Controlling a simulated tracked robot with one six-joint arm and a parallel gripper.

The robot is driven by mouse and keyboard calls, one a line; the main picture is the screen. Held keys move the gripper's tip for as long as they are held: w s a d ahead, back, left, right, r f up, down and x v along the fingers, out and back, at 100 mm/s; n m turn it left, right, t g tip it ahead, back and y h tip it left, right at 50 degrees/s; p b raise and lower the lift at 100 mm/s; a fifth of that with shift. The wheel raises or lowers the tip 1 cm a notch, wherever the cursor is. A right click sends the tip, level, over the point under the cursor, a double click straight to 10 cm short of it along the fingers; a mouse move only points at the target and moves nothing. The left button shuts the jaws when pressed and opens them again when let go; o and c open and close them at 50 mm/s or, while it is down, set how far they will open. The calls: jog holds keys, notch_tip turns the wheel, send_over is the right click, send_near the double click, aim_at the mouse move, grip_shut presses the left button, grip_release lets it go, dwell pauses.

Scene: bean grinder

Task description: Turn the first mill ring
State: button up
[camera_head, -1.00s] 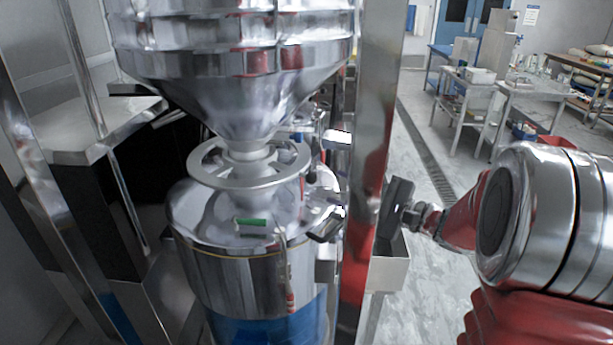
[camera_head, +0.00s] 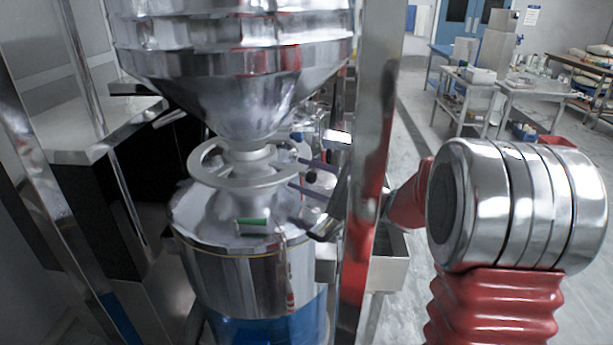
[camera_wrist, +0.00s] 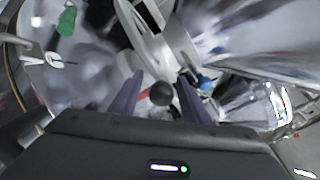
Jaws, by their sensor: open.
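The mill ring (camera_head: 206,172) is a pale metal spoked ring around the narrow neck under the steel hopper. A dark round knob (camera_head: 311,177) shows at its right side. My gripper (camera_head: 301,174) reaches in from the right behind the steel post, with its two purple-grey fingers open. In the wrist view, the knob (camera_wrist: 161,93) sits between the open fingers, with a visible gap on each side. Part of the pale ring (camera_wrist: 152,50) shows just beyond it. The far side of the ring is partly hidden by the neck.
The steel hopper (camera_head: 235,75) hangs above the ring. A vertical steel post (camera_head: 375,110) stands close to my arm. Below the ring is the mill body (camera_head: 245,265), with a green-handled part (camera_head: 252,222) on top. Open floor (camera_head: 415,180) lies to the right.

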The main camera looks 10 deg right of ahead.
grip_shut()
dwell(0.5)
jog(key=shift+d, duration=0.3)
jog(key=shift+a, duration=0.35)
